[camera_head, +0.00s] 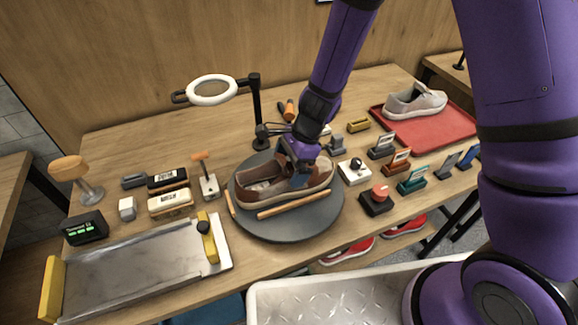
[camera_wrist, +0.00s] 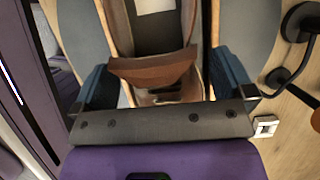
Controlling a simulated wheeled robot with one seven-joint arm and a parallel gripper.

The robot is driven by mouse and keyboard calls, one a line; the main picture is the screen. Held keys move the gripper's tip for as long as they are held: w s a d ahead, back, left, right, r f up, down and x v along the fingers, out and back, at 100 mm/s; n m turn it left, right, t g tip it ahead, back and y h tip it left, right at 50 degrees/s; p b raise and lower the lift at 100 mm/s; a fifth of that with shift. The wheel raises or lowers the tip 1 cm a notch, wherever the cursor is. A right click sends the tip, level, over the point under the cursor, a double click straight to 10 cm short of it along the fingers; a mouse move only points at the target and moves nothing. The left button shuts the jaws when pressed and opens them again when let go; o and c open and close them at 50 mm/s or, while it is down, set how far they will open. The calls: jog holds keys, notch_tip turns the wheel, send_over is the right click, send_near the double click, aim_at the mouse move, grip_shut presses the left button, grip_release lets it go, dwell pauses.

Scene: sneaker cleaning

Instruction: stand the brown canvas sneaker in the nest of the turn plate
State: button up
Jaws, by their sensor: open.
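The brown canvas sneaker (camera_head: 262,192) stands upright on the grey round turn plate (camera_head: 300,230), lying lengthwise between the wooden rails of the nest (camera_head: 292,204). The far rail is mostly hidden by the shoe. My gripper (camera_head: 301,174) is down at the right part of the sneaker. In the wrist view, the open blue fingers of my gripper (camera_wrist: 165,82) are on either side of the sneaker (camera_wrist: 152,68), with a gap visible at the left one. I cannot tell whether the right finger touches it.
A white switch box (camera_head: 354,172) and a red-button box (camera_head: 377,200) stand close right of the plate. A ring lamp (camera_head: 212,91) stands behind. A red tray (camera_head: 440,128) holds a pale sneaker (camera_head: 413,103).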

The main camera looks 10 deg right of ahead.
jog(key=v, duration=1.1)
jog(key=shift+r, duration=0.2)
jog(key=shift+d, duration=0.2)
jog(key=s+d+r+n+t, duration=0.1)
jog(key=s+d+r+n, duration=0.3)
jog(key=r, duration=0.4)
jog(key=s+d+r+n+t, duration=0.25)
jog(key=d+r, duration=0.25)
jog(key=r, duration=0.3)
jog(key=s+d+r+n+t+h, duration=0.3)
jog(key=s+d+r+n, duration=0.5)
jog(key=s+d, duration=0.3)
jog(key=shift+s+r+h, duration=0.45)
jog(key=shift+s+h, duration=0.15)
jog(key=shift+s, duration=0.55)
